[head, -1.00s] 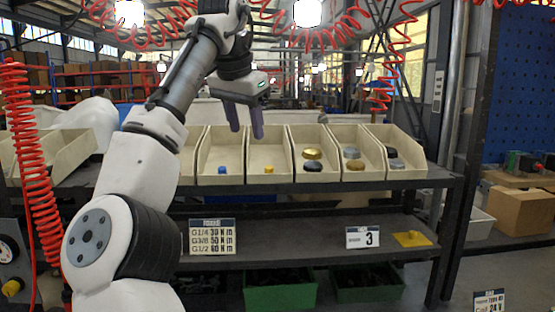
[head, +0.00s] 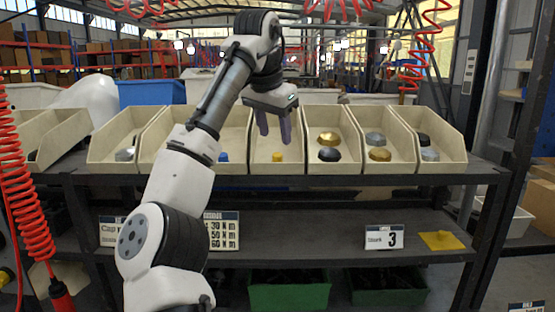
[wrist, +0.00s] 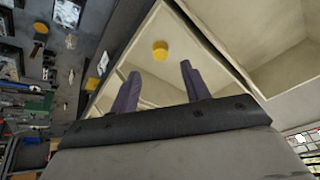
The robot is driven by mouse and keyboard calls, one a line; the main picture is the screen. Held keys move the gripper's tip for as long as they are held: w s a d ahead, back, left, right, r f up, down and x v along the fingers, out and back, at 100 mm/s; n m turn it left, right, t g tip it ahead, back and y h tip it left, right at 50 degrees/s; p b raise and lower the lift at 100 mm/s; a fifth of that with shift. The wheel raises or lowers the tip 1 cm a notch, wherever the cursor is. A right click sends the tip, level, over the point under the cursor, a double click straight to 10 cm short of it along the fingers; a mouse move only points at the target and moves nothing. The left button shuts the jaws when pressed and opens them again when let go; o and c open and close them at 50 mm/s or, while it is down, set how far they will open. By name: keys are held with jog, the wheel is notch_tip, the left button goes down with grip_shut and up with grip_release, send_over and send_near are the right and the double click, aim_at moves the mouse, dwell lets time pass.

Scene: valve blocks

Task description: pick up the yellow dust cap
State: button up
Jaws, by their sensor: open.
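The small yellow dust cap (head: 277,156) sits near the front of a cream bin (head: 262,168) in the row on the upper shelf. In the wrist view the yellow cap (wrist: 160,50) lies on the bin floor, beyond and between my fingertips. My gripper (head: 272,138) is open and empty, with its two purple fingers pointing down above that bin. In the wrist view the gripper (wrist: 158,82) is apart from the cap.
Neighbouring bins hold a small blue cap (head: 223,157) on the left and gold and dark caps (head: 328,139) on the right. Bin walls stand on both sides of the fingers. A flat yellow piece (head: 441,240) lies on the lower shelf.

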aim_at(278, 154)
jog(key=shift+p+x, duration=0.7)
jog(key=shift+x, duration=2.25)
jog(key=shift+a, duration=0.1)
grip_shut()
